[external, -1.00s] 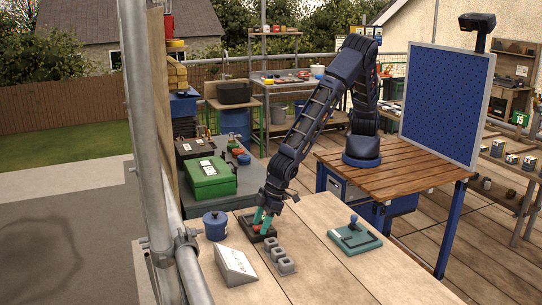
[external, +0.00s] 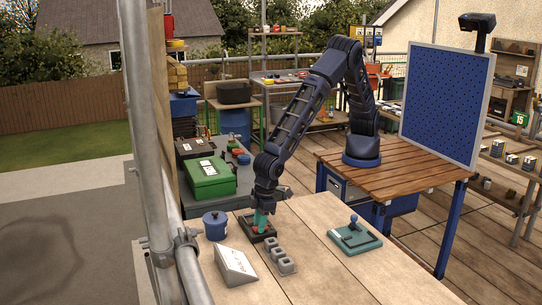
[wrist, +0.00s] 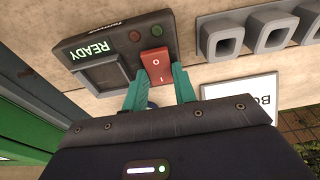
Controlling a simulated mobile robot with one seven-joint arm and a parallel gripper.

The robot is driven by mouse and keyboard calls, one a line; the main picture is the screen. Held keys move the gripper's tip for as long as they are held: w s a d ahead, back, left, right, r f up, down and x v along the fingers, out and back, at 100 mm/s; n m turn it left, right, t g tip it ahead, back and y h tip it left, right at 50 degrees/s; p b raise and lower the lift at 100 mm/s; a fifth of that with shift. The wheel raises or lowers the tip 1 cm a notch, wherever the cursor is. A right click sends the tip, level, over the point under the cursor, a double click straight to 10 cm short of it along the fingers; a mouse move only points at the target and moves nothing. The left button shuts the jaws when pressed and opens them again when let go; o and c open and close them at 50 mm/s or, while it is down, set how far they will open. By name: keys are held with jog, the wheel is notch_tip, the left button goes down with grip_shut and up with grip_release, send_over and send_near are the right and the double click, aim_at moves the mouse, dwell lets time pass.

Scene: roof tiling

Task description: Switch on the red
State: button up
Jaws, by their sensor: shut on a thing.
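A dark control box (external: 268,236) lies on the pale wooden bench. In the wrist view the box (wrist: 75,50) has a green "READY" text, a dark square panel and two small round lamps, one dull red and one dull green. Its red rocker switch (wrist: 155,62) is marked O and I. My gripper (external: 261,224) points down at the box. In the wrist view my gripper (wrist: 160,80) has its teal fingers at both sides of the red switch, shut on it. The finger contact is partly hidden, and I cannot tell which way the rocker is tipped.
A row of grey hollow blocks (external: 279,260) stands just right of the box. A white sloped sign (external: 236,267) is in front. A blue lidded pot (external: 215,226) stands left. A green base with a blue-knobbed lever (external: 356,238) is further right, with bare bench between.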

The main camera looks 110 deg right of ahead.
jog(key=shift+w+f+g, duration=0.1)
jog(key=shift+w+g, duration=0.1)
jog(key=shift+g, duration=0.5)
jog(key=shift+o, duration=0.2)
jog(key=shift+c, duration=0.2)
jog(key=o, duration=1)
notch_tip(320, 180, up, 11)
jog(key=shift+s, duration=0.15)
